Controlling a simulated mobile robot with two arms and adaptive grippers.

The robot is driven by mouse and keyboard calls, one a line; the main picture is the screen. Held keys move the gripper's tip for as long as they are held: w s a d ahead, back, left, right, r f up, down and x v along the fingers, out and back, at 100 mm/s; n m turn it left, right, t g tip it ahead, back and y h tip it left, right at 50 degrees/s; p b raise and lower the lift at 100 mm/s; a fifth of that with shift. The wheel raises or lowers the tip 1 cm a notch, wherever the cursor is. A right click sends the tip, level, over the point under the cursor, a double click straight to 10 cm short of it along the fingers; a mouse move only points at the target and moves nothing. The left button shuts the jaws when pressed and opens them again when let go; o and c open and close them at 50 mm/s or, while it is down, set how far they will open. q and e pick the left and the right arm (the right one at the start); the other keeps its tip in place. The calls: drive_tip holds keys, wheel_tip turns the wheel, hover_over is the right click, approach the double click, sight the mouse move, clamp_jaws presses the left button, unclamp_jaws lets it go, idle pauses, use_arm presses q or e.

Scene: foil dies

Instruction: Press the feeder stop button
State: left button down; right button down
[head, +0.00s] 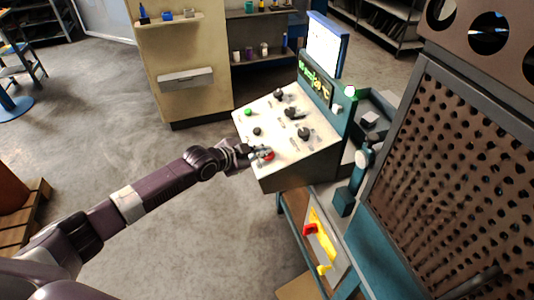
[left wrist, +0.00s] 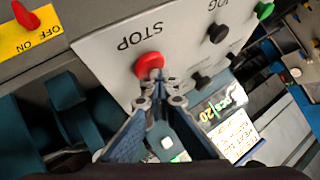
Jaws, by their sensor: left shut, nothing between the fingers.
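The red stop button (head: 269,156) sits at the near corner of the white sloping control panel (head: 285,147). In the left wrist view the red button (left wrist: 149,64) stands beside the printed word STOP, which appears upside down. My left gripper (head: 259,152) is shut and empty, with its tips right at the button in the head view. In the left wrist view the shut fingertips (left wrist: 159,78) overlap the button's lower edge. I cannot tell whether they press it down. My right gripper is not in view.
The panel also holds a green button (head: 248,112) and several black knobs (head: 304,133). A red switch on a yellow OFF/ON plate (left wrist: 40,33) shows at upper left in the wrist view. A perforated brown guard (head: 440,170) stands right. Grey floor is open at left.

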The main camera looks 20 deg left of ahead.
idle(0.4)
use_arm(q)
drive_tip(key=shift+s+a+r+p, duration=0.1)
drive_tip(key=shift+a+r+p, duration=0.05)
drive_tip(key=shift+r+p, duration=0.3)
drive_tip(key=shift+s+a+r+p, duration=0.1)
drive_tip(key=shift+r+p, duration=0.25)
drive_tip(key=shift+r, duration=0.05)
drive_tip(key=r+p, duration=0.1)
drive_tip(key=a+r+p, duration=0.1)
drive_tip(key=r, duration=0.1)
drive_tip(key=r+p, duration=0.1)
drive_tip(key=p, duration=0.1)
drive_tip(key=shift+s+a+r, duration=0.15)
drive_tip(key=shift+s+r, duration=0.25)
idle(0.3)
